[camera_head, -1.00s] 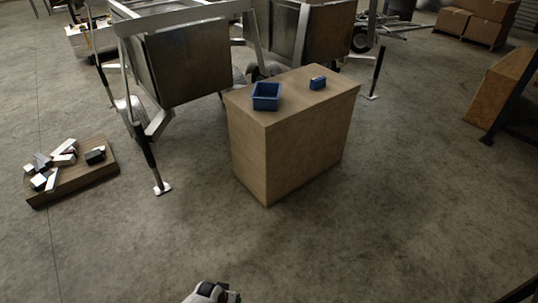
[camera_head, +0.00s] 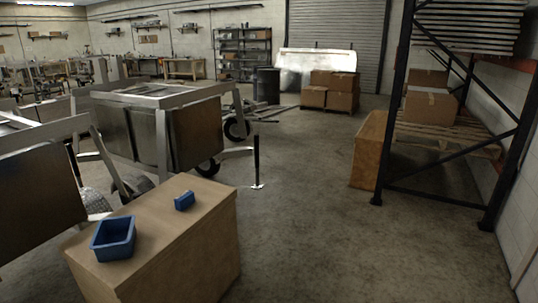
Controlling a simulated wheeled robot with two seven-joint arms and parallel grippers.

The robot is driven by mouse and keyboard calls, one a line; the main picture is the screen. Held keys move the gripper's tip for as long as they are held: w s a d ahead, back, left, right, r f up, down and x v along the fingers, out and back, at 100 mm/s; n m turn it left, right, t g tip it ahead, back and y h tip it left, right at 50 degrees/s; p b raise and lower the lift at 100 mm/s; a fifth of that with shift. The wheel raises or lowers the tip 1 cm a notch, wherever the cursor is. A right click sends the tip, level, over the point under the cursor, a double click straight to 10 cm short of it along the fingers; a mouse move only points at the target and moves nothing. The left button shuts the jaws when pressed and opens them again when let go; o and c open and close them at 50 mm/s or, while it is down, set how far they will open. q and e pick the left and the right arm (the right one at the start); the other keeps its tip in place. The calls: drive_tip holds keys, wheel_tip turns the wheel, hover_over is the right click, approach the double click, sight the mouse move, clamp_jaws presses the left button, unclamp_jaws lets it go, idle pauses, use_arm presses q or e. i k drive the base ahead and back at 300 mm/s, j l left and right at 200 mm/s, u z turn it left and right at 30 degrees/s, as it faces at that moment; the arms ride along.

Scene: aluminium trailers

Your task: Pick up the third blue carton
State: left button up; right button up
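A small blue carton (camera_head: 184,200) stands on top of a brown wooden box-shaped stand (camera_head: 165,226) at the lower left. A blue open-topped bin (camera_head: 113,238) sits on the same stand, nearer to me and to the left of the carton. The two blue things are apart. I see only one blue carton beside the bin; the inside of the bin looks empty from here, though its floor is partly hidden. Neither of my grippers is in view.
Aluminium trailers (camera_head: 165,130) stand behind and left of the stand. Stacked brown cartons (camera_head: 330,92) stand at the back. The concrete floor (camera_head: 330,240) right of the stand is clear.

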sight(183, 201)
drive_tip(key=i+u, duration=0.1)
drive_tip(key=i, duration=0.55)
drive_tip(key=i+l+u, duration=0.1)
drive_tip(key=i, duration=0.55)
drive_tip(key=i+l+u, duration=0.1)
drive_tip(key=i+l, duration=0.15)
drive_tip(key=i, duration=0.35)
